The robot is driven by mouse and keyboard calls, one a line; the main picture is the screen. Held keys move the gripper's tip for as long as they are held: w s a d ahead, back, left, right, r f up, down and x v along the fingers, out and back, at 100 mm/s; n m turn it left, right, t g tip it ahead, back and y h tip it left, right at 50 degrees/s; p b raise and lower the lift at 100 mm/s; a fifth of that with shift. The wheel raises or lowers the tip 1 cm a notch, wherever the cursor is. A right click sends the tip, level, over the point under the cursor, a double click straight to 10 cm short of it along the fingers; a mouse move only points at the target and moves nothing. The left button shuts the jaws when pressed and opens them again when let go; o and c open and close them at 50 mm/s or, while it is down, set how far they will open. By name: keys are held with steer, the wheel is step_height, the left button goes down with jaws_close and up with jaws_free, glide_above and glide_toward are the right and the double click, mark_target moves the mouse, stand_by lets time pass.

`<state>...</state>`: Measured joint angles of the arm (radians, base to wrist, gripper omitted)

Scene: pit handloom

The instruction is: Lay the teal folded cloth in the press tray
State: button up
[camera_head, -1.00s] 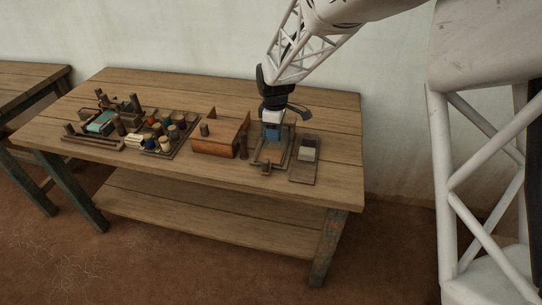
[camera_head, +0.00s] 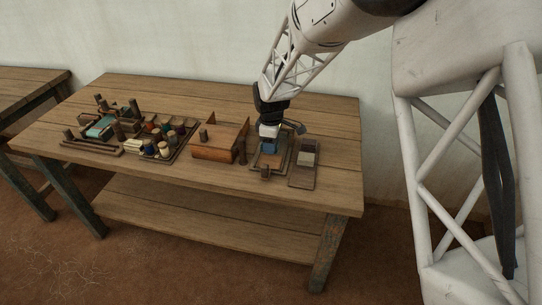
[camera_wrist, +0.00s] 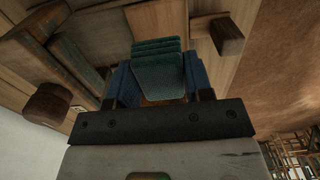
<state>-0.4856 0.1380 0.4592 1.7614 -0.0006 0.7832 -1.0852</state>
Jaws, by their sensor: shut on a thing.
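The teal folded cloth (camera_wrist: 158,72) shows in the wrist view as a stack of layers, pinched between the blue fingers of my gripper (camera_wrist: 160,88). In the head view my gripper (camera_head: 269,149) points down inside the outline of a dark wooden tray (camera_head: 287,153), which I take as the press tray, right of centre on the bench. The fingers hide the cloth there. Dark wooden rails (camera_wrist: 76,62) show beside the cloth in the wrist view. I cannot tell whether the cloth touches the tray floor.
An orange-brown wooden box (camera_head: 213,153) stands close left of the tray. A board with a pale block (camera_head: 306,158) lies close right. A rack of spools (camera_head: 163,149) and a teal piece in a wooden frame (camera_head: 100,127) are farther left. The bench's back strip is clear.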

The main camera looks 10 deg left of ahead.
mark_target(271, 161)
steer(key=shift+f, duration=0.85)
steer(key=shift+f, duration=1.85)
steer(key=shift+f, duration=0.15)
steer(key=o, duration=0.9)
steer(key=shift+r, duration=6.15)
